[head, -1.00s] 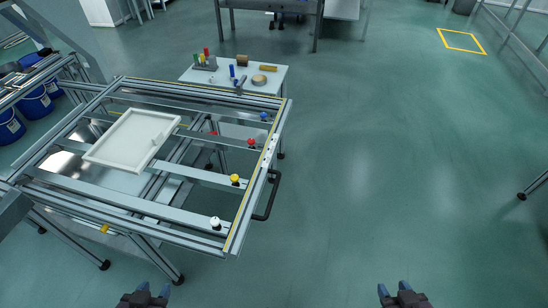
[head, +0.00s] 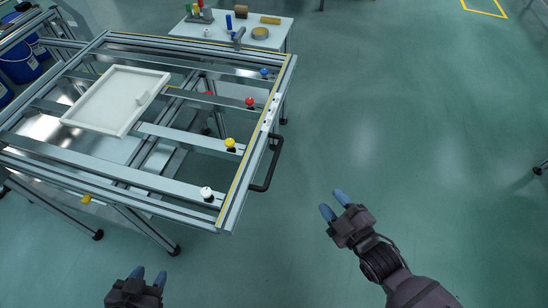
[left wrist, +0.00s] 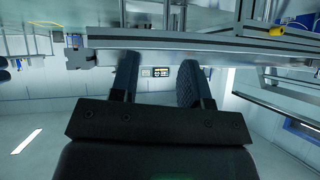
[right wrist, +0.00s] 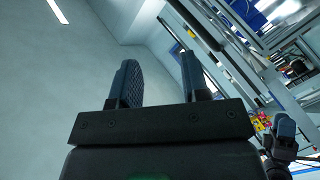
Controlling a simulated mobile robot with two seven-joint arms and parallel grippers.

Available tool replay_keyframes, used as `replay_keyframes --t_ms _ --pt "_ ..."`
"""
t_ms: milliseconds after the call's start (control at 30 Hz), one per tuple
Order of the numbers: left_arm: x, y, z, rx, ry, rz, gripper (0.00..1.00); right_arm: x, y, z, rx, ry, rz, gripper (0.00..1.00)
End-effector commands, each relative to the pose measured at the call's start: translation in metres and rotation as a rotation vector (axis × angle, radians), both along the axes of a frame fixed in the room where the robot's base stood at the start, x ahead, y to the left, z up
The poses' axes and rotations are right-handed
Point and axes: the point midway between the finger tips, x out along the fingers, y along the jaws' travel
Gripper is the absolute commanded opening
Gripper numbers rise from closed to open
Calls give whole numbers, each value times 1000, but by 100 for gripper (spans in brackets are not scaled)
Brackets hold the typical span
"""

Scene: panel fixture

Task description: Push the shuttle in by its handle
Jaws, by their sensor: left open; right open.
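The panel fixture is an aluminium frame on legs at the left of the head view. The shuttle (head: 246,165) appears to be its right-hand end bar. A black bow handle (head: 268,165) stands out from its right side. My right gripper (head: 333,204) is open and empty, to the right of and nearer than the handle, apart from it. My left gripper (head: 149,274) is open and empty in front of the fixture's near edge. The open fingers also show in the left wrist view (left wrist: 158,80) and the right wrist view (right wrist: 160,82).
A white panel tray (head: 75,118) lies on the frame. White (head: 207,193), yellow (head: 230,144), red (head: 250,102) and blue (head: 264,72) knobs sit along the rails. A small table (head: 285,38) with tools stands behind. The floor to the right is clear.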

Motion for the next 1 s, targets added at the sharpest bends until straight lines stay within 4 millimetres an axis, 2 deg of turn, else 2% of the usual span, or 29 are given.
replay_keyframes --t_ms 33,200,400,600,767,1000 --pt "-5 0 -15 4 26 -3 43 7 8 -16 -37 -40 46 42" --pt "-6 -1 -30 14 46 -15 43 35 33 -32 -160 -249 178 42" --pt "-6 -3 -43 23 62 -29 43 60 52 -47 -278 -480 291 42" --pt "-1 -5 -45 26 54 -41 43 74 59 -50 -337 -616 337 42" --pt "2 -6 -41 27 46 -45 43 80 64 -48 -348 -645 343 42" --pt "-2 -6 -47 34 57 -51 43 99 89 -42 -345 -644 343 42"
